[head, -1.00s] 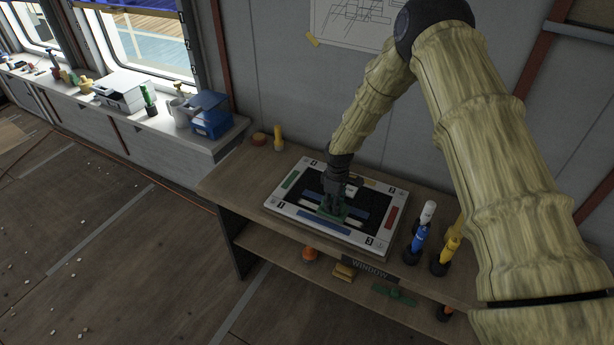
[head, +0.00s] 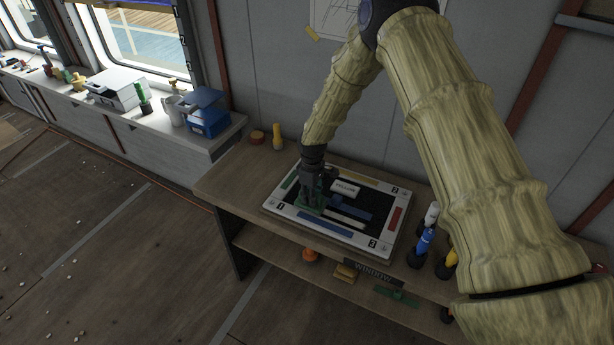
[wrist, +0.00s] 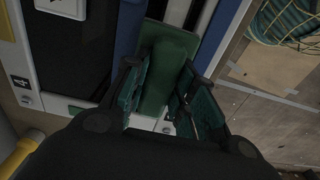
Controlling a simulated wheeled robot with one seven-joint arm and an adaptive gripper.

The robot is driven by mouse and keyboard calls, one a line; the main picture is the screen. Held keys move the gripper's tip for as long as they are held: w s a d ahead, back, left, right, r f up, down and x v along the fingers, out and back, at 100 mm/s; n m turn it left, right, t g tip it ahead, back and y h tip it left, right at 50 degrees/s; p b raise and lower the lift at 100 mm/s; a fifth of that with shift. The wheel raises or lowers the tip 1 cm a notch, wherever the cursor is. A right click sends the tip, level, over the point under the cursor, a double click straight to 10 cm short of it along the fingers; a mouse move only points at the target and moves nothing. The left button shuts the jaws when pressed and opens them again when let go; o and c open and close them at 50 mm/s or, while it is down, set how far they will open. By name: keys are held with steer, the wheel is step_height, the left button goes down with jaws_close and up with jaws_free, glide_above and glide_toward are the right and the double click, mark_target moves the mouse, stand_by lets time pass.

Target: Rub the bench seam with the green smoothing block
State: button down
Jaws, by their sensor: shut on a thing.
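My gripper (head: 312,196) is shut on the green smoothing block (head: 309,208), over the left part of a framed dark panel (head: 290,209) on the wooden bench (head: 228,182). In the wrist view the green block (wrist: 166,70) sits between the two fingers (wrist: 160,92), with blue strips close on both sides. The block looks low at the panel; contact is hidden. Blue strips (head: 350,207) and a pale strip (head: 347,220) lie across the panel. I cannot tell which line is the seam.
Blue and white (head: 424,235) and yellow upright tools stand right of the panel. A yellow item (head: 277,136) stands at the bench's back left. A lower shelf holds an orange item (head: 310,254) and a green one (head: 397,295). The floor at left is mostly open.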

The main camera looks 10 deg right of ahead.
steer(key=shift+w+a+r, duration=0.2)
steer(key=shift+a+r, duration=0.05)
steer(key=shift+w+r+p, duration=0.15)
steer(key=shift+r+p, duration=0.25)
steer(key=shift+r, duration=0.35)
steer(key=shift+s+d+r+p, duration=0.15)
steer(key=shift+r+p, duration=0.1)
steer(key=shift+r, duration=0.4)
steer(key=shift+s+a+r+p, duration=0.1)
steer(key=shift+s+r+p, duration=0.1)
steer(key=shift+r, duration=0.4)
steer(key=shift+w+r+p, duration=0.25)
steer(key=shift+r+p, duration=0.1)
steer(key=shift+r, duration=0.6)
steer(key=shift+s+r, duration=0.15)
steer(key=shift+r, duration=0.75)
steer(key=shift+f, duration=0.1)
